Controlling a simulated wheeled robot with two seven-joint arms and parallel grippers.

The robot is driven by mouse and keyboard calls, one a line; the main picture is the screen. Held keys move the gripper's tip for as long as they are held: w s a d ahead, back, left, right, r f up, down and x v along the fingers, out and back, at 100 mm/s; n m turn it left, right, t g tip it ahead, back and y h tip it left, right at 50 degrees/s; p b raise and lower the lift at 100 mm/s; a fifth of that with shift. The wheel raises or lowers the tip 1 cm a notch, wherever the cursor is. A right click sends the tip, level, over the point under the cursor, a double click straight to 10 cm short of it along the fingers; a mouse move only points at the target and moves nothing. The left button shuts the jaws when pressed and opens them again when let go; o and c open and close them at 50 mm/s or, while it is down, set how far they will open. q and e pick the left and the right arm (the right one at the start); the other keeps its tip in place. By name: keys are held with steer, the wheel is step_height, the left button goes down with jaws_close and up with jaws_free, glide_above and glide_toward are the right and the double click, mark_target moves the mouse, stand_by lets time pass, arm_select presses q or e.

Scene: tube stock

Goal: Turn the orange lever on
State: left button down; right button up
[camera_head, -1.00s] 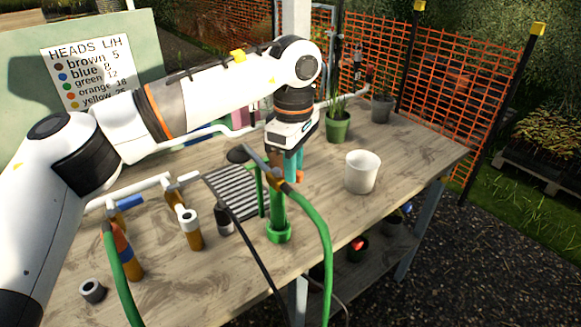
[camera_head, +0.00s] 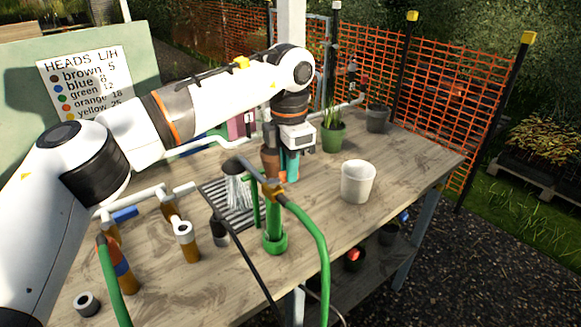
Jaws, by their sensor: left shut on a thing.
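The orange lever (camera_head: 282,177) is a small orange piece beside the brass-coloured fitting (camera_head: 272,192) on top of the green standpipe (camera_head: 274,242). My left gripper (camera_head: 289,168) reaches down from above and is shut on the lever, which its fingers partly hide. A dark spray head (camera_head: 236,165) sticks out to the left of the fitting. Water (camera_head: 235,190) sprays from it onto the slatted grate (camera_head: 219,205). My right gripper is not in view.
A green hose (camera_head: 321,245) curves down from the fitting over the table's front edge. A white pot (camera_head: 358,181) stands to the right, and a green potted plant (camera_head: 333,136) behind. Brown-and-white pipe fittings (camera_head: 186,243) stand at the left. The table's right part is mostly clear.

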arm_select(q)
steer(key=shift+w+a+n, duration=0.2)
steer(key=shift+w+n, duration=0.15)
steer(key=shift+n, duration=0.75)
steer(key=c, duration=1.4)
jaws_free()
steer(key=shift+o, duration=0.2)
step_height(320, 180, up, 12)
steer(key=shift+s+f, duration=0.1)
steer(key=shift+s, duration=0.05)
